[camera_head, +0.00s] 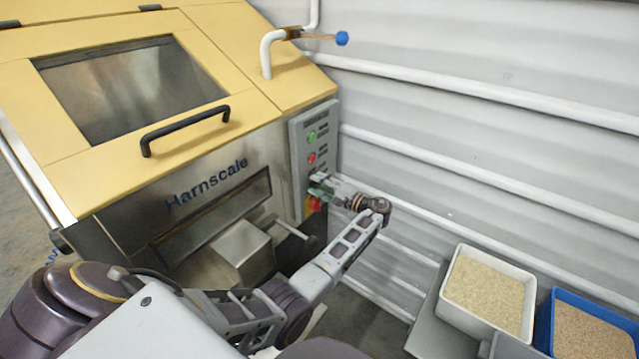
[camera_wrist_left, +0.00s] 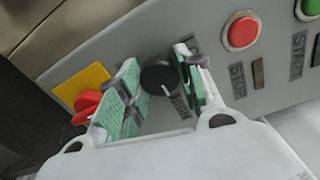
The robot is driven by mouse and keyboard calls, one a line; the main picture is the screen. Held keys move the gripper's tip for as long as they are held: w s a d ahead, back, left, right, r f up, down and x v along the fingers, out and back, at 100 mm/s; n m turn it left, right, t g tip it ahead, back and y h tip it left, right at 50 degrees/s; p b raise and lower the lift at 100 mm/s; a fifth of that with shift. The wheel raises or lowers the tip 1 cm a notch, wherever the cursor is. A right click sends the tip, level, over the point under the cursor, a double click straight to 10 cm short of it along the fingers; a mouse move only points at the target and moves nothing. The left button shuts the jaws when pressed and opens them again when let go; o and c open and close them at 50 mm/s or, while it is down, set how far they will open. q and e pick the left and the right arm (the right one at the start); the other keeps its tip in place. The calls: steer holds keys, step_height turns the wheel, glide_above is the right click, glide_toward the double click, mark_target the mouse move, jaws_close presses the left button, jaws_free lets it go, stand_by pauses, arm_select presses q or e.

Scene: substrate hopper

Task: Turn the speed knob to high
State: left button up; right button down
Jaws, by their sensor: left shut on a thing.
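The speed knob (camera_wrist_left: 160,77) is round and black on the grey control panel (camera_wrist_left: 226,85). In the left wrist view it sits between the green-padded fingers of my left gripper (camera_wrist_left: 160,88), which is shut on it. A pale mark shows on the knob's lower edge, on the side of a label that seems to read HIGH. In the head view my left gripper (camera_head: 322,188) is at the panel's lower part, and it hides the knob there. My right gripper is not in view.
A red stop button (camera_wrist_left: 242,32) and a green start button (camera_wrist_left: 309,8) sit beside the knob. A red switch on a yellow plate (camera_wrist_left: 78,80) is close on the other side. A white bin (camera_head: 455,301) and a blue bin (camera_head: 549,322) hold grains at right.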

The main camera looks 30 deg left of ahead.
arm_select(q)
steer(key=shift+m, duration=0.3)
steer(key=o, duration=1)
steer(key=shift+o, duration=0.2)
steer(key=d, duration=1.2)
steer(key=shift+s, duration=0.45)
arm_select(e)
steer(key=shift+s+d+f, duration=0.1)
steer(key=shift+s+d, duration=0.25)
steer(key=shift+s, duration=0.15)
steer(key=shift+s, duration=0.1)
arm_select(q)
step_height(320, 180, up, 10)
steer(key=p, duration=1)
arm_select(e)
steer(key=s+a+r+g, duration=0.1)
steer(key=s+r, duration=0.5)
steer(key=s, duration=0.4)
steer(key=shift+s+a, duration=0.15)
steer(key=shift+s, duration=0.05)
